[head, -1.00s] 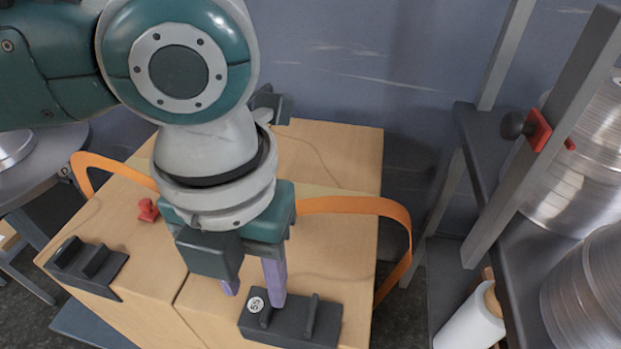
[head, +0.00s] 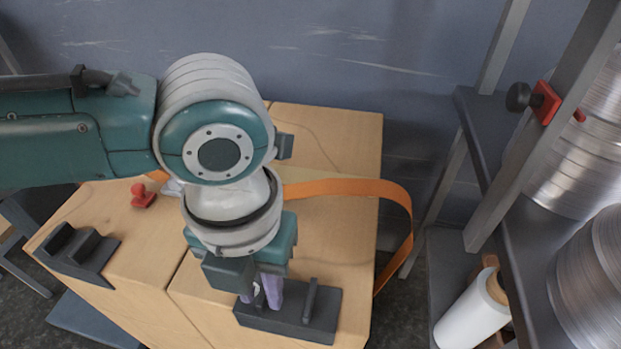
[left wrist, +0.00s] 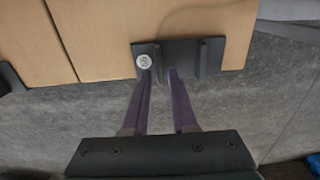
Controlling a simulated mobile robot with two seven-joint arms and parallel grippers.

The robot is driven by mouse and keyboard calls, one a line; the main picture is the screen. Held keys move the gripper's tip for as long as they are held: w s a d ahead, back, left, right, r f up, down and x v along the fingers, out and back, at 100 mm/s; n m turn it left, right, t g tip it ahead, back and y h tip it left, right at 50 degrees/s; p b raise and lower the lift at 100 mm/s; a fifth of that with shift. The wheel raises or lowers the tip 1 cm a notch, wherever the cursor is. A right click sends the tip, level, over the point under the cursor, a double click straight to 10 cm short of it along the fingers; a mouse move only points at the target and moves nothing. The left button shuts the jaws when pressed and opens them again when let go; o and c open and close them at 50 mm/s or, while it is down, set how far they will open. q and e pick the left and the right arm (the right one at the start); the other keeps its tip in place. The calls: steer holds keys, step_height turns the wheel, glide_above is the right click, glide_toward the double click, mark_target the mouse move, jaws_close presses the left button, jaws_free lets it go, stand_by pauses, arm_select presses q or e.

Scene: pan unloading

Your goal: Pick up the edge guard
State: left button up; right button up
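The edge guard (head: 293,324) is a dark grey piece with two upright fins and a round white label. It sits on the front edge of the right-hand cardboard box. My left gripper (head: 262,290) points down at its left fin, with purple fingers still apart. In the left wrist view the edge guard (left wrist: 183,62) lies beyond the fingertips (left wrist: 162,73), which are near the left fin, beside the label. Whether they touch the fin cannot be told. My right gripper is not in view.
A second dark grey guard (head: 75,252) sits on the left box edge. An orange strap (head: 345,187) loops across the boxes, and a red stamp-like piece (head: 143,196) lies on top. A rack with metal coils (head: 590,270) and a white roll (head: 473,312) stands at right.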

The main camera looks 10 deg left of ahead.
arm_select(q)
jaws_close()
steer(key=shift+r, duration=0.1)
stand_by(0.4)
